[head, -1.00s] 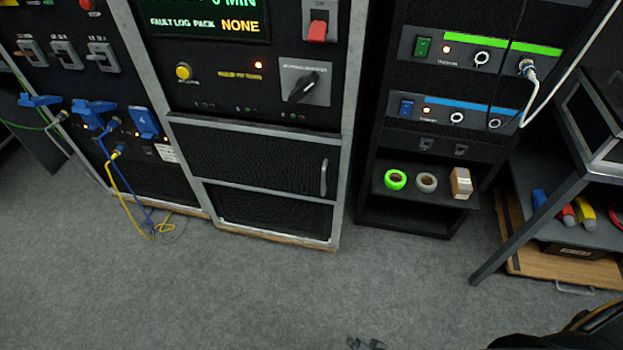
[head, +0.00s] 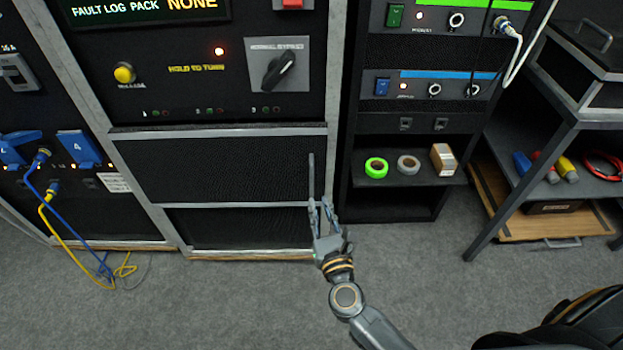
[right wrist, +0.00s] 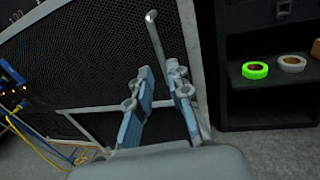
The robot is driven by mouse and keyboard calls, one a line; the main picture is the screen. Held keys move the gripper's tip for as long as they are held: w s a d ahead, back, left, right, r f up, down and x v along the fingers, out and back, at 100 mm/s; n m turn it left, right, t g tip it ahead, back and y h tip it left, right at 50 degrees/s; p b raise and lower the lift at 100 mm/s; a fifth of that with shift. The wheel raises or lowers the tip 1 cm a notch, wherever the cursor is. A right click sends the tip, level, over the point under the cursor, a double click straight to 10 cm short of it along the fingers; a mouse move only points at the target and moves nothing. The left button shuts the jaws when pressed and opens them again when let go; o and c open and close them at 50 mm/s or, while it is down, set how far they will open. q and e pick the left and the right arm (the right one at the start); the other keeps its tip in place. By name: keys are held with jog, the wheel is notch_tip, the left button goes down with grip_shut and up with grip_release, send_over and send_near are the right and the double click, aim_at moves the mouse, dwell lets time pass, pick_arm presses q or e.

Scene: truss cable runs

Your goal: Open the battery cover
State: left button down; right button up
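The battery cover (head: 215,170) appears to be the black mesh panel in the pale frame below the control panel, and it looks closed. Its vertical bar handle (head: 311,178) is near its right edge; it also shows in the right wrist view (right wrist: 154,35). My right gripper (head: 319,203) is open, its fingers pointing up at the handle's lower end. In the right wrist view the gripper (right wrist: 160,75) has its fingers apart, with the handle just beyond the tips. I cannot tell whether they touch. My left gripper is not in view.
A rack shelf right of the cabinet holds a green tape roll (head: 376,167), a grey tape roll (head: 408,165) and a small box (head: 443,159). Blue and yellow cables (head: 75,250) hang at the left. The carpet (head: 220,300) before the cabinet is clear.

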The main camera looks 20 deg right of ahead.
aim_at(312, 182)
jog(key=w, duration=0.9)
jog(key=shift+w+d, duration=0.1)
jog(key=shift+d, duration=0.25)
grip_shut()
